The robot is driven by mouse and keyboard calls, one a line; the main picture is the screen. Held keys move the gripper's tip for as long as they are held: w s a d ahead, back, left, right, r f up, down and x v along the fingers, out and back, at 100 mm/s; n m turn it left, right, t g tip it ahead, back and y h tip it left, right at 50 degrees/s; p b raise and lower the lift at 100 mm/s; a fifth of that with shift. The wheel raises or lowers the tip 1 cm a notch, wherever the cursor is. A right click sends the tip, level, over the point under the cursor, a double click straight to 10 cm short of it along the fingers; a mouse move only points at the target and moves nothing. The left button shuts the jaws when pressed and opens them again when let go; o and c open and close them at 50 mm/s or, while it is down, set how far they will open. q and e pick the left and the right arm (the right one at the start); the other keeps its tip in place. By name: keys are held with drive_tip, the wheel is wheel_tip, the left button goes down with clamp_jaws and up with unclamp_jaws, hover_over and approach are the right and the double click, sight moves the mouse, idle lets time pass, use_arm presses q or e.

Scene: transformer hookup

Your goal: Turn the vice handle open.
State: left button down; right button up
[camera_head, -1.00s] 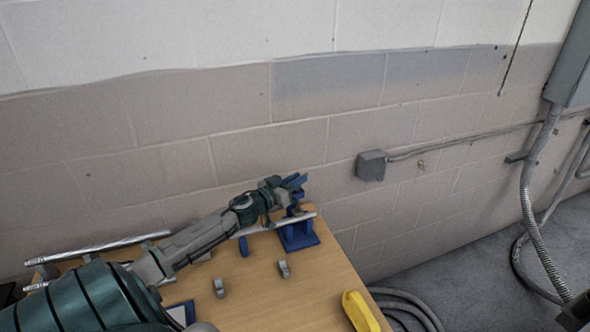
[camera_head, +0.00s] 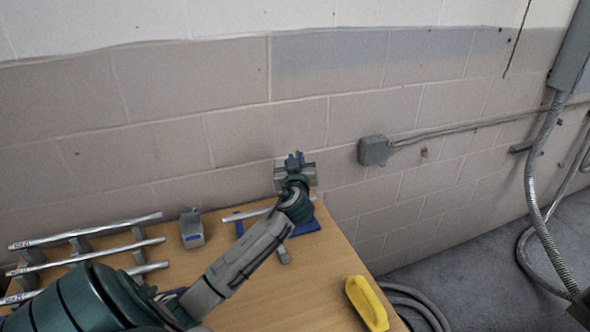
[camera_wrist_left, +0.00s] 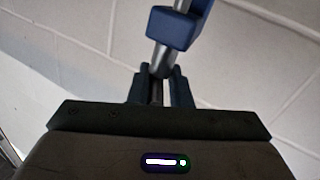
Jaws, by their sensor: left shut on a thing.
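The blue vice (camera_head: 305,226) stands at the far right corner of the wooden table, mostly hidden behind my left arm in the head view. A silver pipe (camera_head: 245,213) lies at it, sticking out to the left. My left gripper (camera_head: 296,160) is over the vice. In the left wrist view my left gripper (camera_wrist_left: 163,88) is shut on the vice handle (camera_wrist_left: 160,62), a thin silver bar. A blue part of the vice (camera_wrist_left: 172,28) shows just beyond the fingertips. My right gripper is not in view.
Several silver pipes (camera_head: 95,253) rest on grey supports at the table's left. A small grey box (camera_head: 192,228) stands beside them. A yellow object (camera_head: 366,303) lies at the table's right edge. The block wall is close behind the vice; a grey junction box (camera_head: 375,151) is mounted on it.

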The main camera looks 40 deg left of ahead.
use_arm(q)
drive_tip(key=shift+r+n+g+y+b, duration=0.1)
drive_tip(key=shift+n+g+y+b, duration=0.3)
drive_tip(key=shift+n+y+b, duration=0.1)
drive_tip(key=shift+r, duration=0.1)
drive_tip(key=c, duration=1.5)
unclamp_jaws()
drive_tip(key=shift+w+d, duration=0.1)
drive_tip(key=shift+w, duration=0.05)
drive_tip(key=shift+w+d, duration=0.1)
